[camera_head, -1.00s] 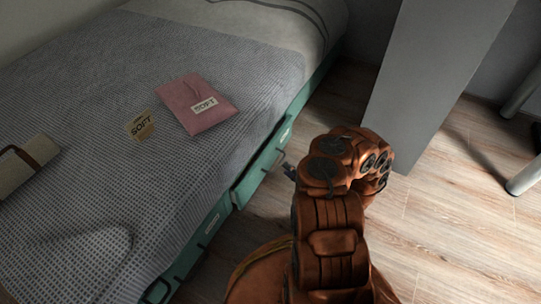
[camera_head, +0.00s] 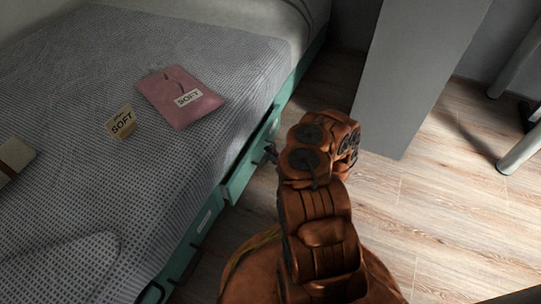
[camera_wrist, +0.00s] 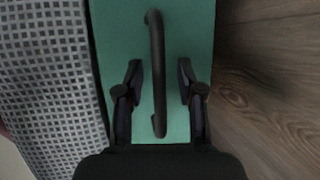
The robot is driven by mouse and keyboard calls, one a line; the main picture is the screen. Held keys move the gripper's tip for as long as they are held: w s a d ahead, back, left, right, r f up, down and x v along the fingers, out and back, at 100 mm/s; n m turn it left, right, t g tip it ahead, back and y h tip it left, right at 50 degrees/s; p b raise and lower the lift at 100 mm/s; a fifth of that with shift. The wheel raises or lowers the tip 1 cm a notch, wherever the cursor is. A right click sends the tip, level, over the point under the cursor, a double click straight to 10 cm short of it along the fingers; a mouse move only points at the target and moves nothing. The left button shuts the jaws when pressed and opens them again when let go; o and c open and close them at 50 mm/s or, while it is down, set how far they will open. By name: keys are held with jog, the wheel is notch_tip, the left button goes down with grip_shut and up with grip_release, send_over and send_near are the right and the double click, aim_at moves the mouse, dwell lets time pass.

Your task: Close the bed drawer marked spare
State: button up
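A teal bed drawer (camera_head: 240,182) stands out a little from the bed's side in the head view. Its front (camera_wrist: 185,30) fills the middle of the wrist view, with a dark bar handle (camera_wrist: 157,70) on it. My gripper (camera_wrist: 159,78) is open, one finger on each side of the handle; I cannot tell if either touches it. In the head view my gripper (camera_head: 271,154) is small and dark, close to the drawer front and partly hidden by my arm. No marking reading "spare" can be read.
Another teal drawer front with a pale label (camera_head: 205,220) lies nearer along the bed (camera_head: 60,110). A pink pouch (camera_head: 181,96) and a tan "SOFT" card (camera_head: 121,121) lie on the cover. A grey panel (camera_head: 415,80) stands to the right. The wooden floor (camera_head: 430,200) is open.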

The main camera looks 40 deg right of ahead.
grip_shut()
dwell(0.7)
